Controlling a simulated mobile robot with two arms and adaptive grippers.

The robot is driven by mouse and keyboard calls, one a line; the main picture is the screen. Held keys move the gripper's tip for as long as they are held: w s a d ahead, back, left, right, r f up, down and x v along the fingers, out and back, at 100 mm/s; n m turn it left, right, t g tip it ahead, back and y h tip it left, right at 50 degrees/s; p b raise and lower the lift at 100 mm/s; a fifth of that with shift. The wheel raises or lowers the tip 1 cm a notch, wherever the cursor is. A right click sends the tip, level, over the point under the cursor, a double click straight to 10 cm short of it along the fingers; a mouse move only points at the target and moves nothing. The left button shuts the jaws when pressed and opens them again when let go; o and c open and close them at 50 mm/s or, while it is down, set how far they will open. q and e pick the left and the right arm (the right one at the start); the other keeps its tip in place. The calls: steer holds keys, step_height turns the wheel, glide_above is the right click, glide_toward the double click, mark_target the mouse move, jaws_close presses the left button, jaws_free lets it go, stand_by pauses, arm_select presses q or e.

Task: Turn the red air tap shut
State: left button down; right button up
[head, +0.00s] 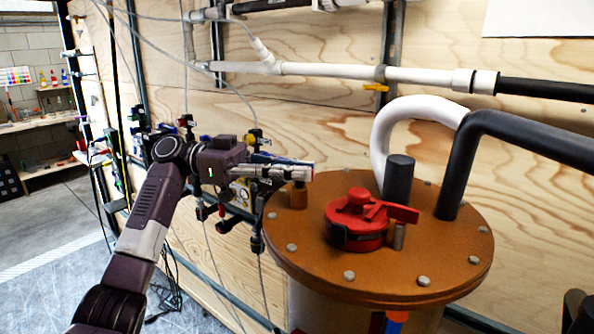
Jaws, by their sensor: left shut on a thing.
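My left gripper (300,172) reaches in from the left at mid-height, its fingers pointing right, just past the left edge of the brown tank lid in the picture. It is shut on a narrow piece with a red edge, which looks like the handle of the red air tap (292,163). The fingers hide most of this piece, so I cannot tell its angle. A separate red fitting with a flat lever (360,215) sits on the lid, to the right of the fingertips and apart from them.
The round brown lid (310,270) has bolts around its rim. A short dark post (398,178) and a thick black pipe (452,165) rise from it. Small valves and thin hoses hang on the plywood wall behind my left gripper. Grey floor (60,275) is open at lower left.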

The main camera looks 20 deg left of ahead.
arm_select(q)
steer(key=shift+r+m+g+p, duration=0.15)
steer(key=shift+m+g+p, duration=0.25)
steer(key=shift+m+g, duration=1)
steer(key=shift+g, duration=0.6)
steer(key=shift+f+m+g+y, duration=0.2)
steer(key=shift+m+g+y, duration=0.15)
steer(key=shift+g, duration=0.45)
steer(key=c, duration=2)
jaws_free()
steer(key=shift+c, duration=0.2)
steer(key=shift+r, duration=0.1)
step_height(320, 180, up, 8)
steer(key=shift+d+r, duration=0.1)
steer(key=shift+r, duration=0.8)
